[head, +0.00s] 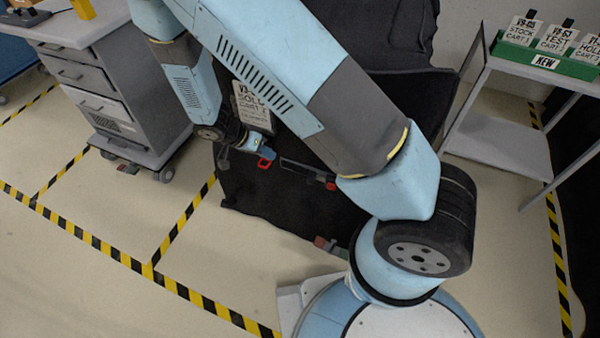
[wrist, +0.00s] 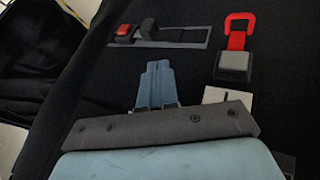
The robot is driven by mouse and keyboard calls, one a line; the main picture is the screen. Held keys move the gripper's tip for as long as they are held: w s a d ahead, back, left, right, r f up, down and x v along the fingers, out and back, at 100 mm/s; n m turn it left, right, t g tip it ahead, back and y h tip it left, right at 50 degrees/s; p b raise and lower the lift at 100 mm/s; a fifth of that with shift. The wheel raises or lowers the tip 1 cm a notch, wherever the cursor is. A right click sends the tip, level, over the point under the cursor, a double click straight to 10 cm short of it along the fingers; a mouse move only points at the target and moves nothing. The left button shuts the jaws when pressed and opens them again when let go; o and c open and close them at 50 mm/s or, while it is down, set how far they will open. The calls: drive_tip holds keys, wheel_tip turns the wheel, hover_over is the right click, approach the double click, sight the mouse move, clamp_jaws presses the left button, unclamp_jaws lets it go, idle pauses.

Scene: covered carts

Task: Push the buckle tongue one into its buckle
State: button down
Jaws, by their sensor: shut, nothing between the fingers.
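A red loop-shaped piece (wrist: 238,38), which looks like a buckle tongue, stands against a grey block (wrist: 233,63) on the black cover, to the right in the wrist view. I cannot tell how deep it sits in the block. In the head view a red loop (head: 265,163) shows right beside my gripper (head: 267,153). My gripper's blue fingers (wrist: 155,84) are shut with nothing between them, over the black cover and apart from the red loop in the wrist view. A second red piece (wrist: 125,30) lies on a grey strip at the upper left.
The black cover (head: 255,205) drapes the cart under my arm. A white tag (wrist: 229,98) lies near my gripper. A grey drawer cabinet (head: 75,75) stands left, and a rack (head: 510,145) with a green tray (head: 545,57) right. Striped floor at lower left is clear.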

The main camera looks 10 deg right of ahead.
approach(312, 178)
drive_tip(key=w+f, duration=0.1)
drive_tip(key=f, duration=0.1)
drive_tip(key=w+d+f, duration=0.1)
drive_tip(key=f, duration=0.2)
drive_tip(key=w+d+f, duration=0.1)
drive_tip(key=f, duration=0.2)
drive_tip(key=shift+w+d+f, duration=0.1)
drive_tip(key=shift+w+d, duration=0.1)
drive_tip(key=shift+w, duration=0.1)
